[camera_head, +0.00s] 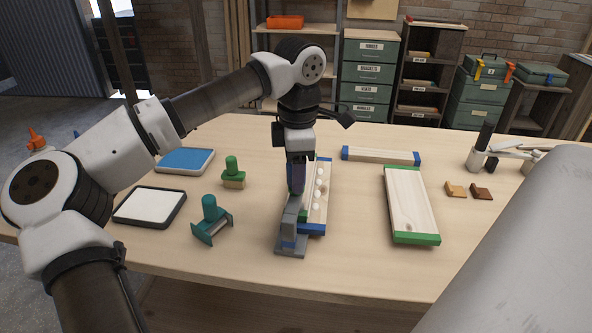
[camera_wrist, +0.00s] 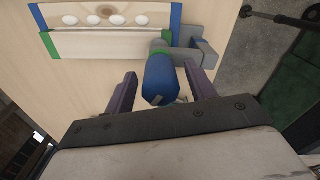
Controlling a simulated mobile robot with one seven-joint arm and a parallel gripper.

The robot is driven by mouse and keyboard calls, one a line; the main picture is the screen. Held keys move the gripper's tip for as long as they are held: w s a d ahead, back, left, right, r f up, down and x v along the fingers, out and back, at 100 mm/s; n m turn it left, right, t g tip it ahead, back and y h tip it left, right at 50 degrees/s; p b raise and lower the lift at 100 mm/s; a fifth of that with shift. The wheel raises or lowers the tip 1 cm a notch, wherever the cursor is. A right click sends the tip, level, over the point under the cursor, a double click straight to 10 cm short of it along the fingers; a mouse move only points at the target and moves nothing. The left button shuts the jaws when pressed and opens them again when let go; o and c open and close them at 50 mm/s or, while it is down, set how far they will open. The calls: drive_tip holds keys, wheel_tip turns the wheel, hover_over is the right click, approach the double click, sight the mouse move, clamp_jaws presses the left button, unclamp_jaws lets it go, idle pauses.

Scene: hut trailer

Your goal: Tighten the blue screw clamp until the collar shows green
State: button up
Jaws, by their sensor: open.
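The blue screw clamp has a grey body (camera_head: 290,238) at the table's front edge, in the middle of the head view. In the wrist view, its blue cylindrical handle (camera_wrist: 160,80) points toward the camera, beside the grey body (camera_wrist: 190,55). My gripper (camera_wrist: 160,71) is open, with a purple finger on each side of the handle and a visible gap on the left. In the head view my gripper (camera_head: 297,188) points down over the clamp and hides much of it.
A board with white dots (camera_head: 319,190) lies behind the clamp. A teal-handled tool (camera_head: 210,212), a green-knobbed block (camera_head: 233,175) and two pads (camera_head: 150,206) are at left. A green-ended board (camera_head: 408,200) lies at right, with clear table between.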

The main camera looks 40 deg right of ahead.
wheel_tip(320, 180, up, 13)
drive_tip(key=shift+s+b, duration=0.25)
drive_tip(key=shift+b, duration=0.15)
drive_tip(key=shift+r, duration=0.1)
idle(0.8)
